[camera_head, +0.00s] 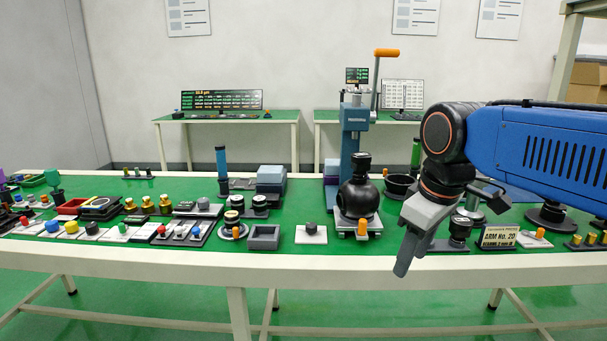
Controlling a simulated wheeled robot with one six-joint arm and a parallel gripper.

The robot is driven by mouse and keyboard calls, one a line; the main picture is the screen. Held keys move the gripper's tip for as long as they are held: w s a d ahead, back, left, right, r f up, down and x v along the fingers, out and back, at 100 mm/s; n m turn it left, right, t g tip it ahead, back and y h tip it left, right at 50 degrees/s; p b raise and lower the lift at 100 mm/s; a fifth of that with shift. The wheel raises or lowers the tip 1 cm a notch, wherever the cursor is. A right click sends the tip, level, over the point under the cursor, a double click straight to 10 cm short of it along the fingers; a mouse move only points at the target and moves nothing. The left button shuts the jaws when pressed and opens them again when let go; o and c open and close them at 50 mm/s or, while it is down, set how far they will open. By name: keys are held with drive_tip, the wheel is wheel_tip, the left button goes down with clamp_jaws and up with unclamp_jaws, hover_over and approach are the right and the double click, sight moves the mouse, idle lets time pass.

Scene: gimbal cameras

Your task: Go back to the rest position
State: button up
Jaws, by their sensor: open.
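My gripper (408,262) hangs at the end of my blue and black arm, right of the middle in the head view. It points down over the front edge of the green table (270,212). Its jaws are open, seen nearly side-on, and nothing shows between them. It is to the right of a black ball-shaped device (358,197) that sits on a small plate with an orange knob. The part of the table behind my gripper and wrist is hidden.
A blue press (354,140) with an orange-handled lever stands behind the black device. Several small switches and knobs fill the table's left side. A grey tray (263,237) lies near the front. A label sign (498,237) stands at right. Two tables with monitors stand behind.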

drive_tip(key=s+d+f+m+t, duration=0.2)
drive_tip(key=s+d+f+m, duration=0.6)
drive_tip(key=s+f, duration=0.3)
wheel_tip(320, 180, down, 3)
drive_tip(key=shift+d+r+h, duration=0.1)
drive_tip(key=shift+d+h, duration=0.1)
drive_tip(key=shift+h, duration=0.1)
